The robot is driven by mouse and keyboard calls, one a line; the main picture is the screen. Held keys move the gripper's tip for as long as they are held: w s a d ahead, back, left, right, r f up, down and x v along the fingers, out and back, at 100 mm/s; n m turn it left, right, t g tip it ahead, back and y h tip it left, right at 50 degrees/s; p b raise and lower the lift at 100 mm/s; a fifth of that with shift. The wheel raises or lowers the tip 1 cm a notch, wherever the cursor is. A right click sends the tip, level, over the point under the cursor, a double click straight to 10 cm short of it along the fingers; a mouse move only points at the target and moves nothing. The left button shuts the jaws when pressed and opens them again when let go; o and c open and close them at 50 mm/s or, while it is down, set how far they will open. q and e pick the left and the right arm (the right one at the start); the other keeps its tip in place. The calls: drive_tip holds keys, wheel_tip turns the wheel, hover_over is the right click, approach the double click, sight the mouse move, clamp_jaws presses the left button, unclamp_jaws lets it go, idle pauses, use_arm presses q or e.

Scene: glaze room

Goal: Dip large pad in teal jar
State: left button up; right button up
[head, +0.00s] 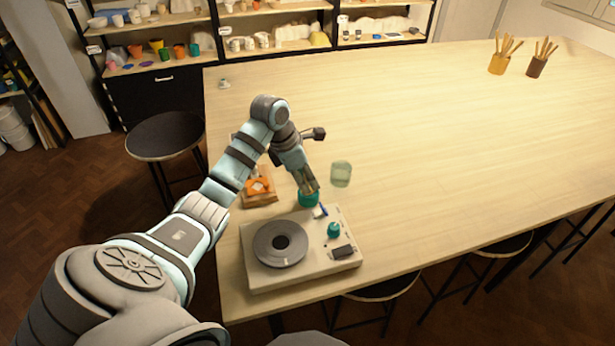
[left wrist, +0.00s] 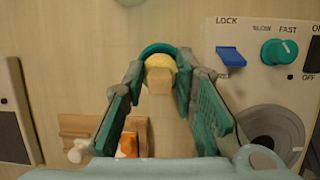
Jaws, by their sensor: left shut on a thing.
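The teal jar (head: 309,199) stands on the table just behind the grey machine, below my left gripper (head: 309,184). In the left wrist view its rim (left wrist: 158,47) shows as a teal arc beyond the fingertips. My left gripper (left wrist: 160,82) is shut on the large pad, a pale yellow pad (left wrist: 160,62) with a light wooden handle (left wrist: 159,80). The pad sits within the arc of the jar's rim, seen from above. How deep it reaches is hidden. My right gripper is in neither view.
The machine (head: 325,267) has a grey disc, a teal knob and a blue lever close to the jar. A glass of water (head: 341,173) stands behind right. A wooden holder (head: 262,200) with an orange piece is left of the jar. The table's right side is mostly clear.

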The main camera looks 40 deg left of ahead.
use_arm(q)
drive_tip(key=shift+f+b, duration=0.7)
drive_tip(key=shift+f, duration=0.1)
drive_tip(key=shift+d+f, duration=0.1)
drive_tip(key=shift+f, duration=0.15)
drive_tip(key=shift+s+f, duration=0.1)
drive_tip(key=shift+s, duration=0.05)
idle(0.6)
drive_tip(key=r+p, duration=0.1)
drive_tip(key=r, duration=0.1)
drive_tip(key=r+p, duration=0.3)
drive_tip(key=r, duration=0.1)
drive_tip(key=shift+w+r+p, duration=0.1)
drive_tip(key=shift+w+p, duration=0.15)
drive_tip(key=shift+p, duration=0.05)
drive_tip(key=shift+s+r, duration=0.1)
